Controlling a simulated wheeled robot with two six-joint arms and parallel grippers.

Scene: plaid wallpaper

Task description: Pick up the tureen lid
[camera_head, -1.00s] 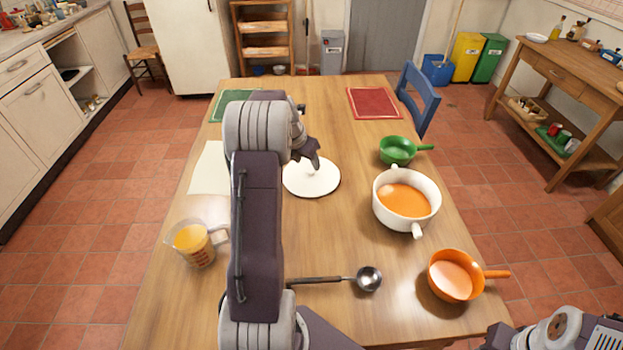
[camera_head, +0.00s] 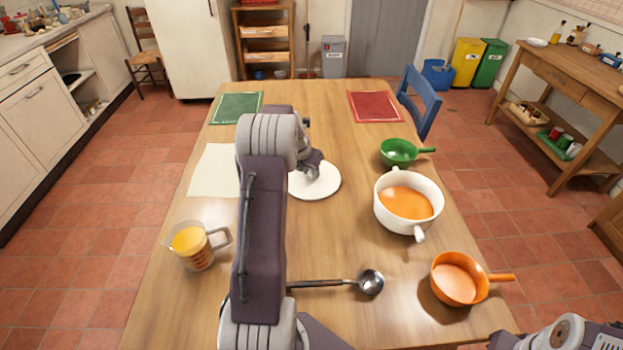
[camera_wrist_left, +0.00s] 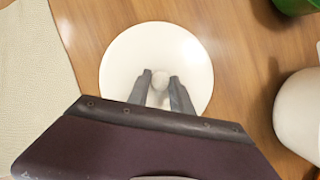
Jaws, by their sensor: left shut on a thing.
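The white round tureen lid (camera_head: 323,187) lies on the wooden table, left of the white tureen (camera_head: 379,208), which holds orange soup. In the left wrist view the lid (camera_wrist_left: 190,55) shows from above with its small round knob (camera_wrist_left: 160,79). My left gripper (camera_head: 313,172) is at the lid's middle. In the wrist view its two fingers (camera_wrist_left: 160,86) stand on either side of the knob and are shut on it. My arm hides part of the lid in the head view. My right arm shows only in part at the lower right, and its gripper is out of view.
A green pan (camera_head: 398,152) and an orange pan (camera_head: 457,279) stand near the tureen. A ladle (camera_head: 325,284) lies in front, a measuring jug (camera_head: 194,247) stands at left. A cream mat (camera_head: 212,172), green mat (camera_head: 237,107) and red mat (camera_head: 375,106) lie on the table.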

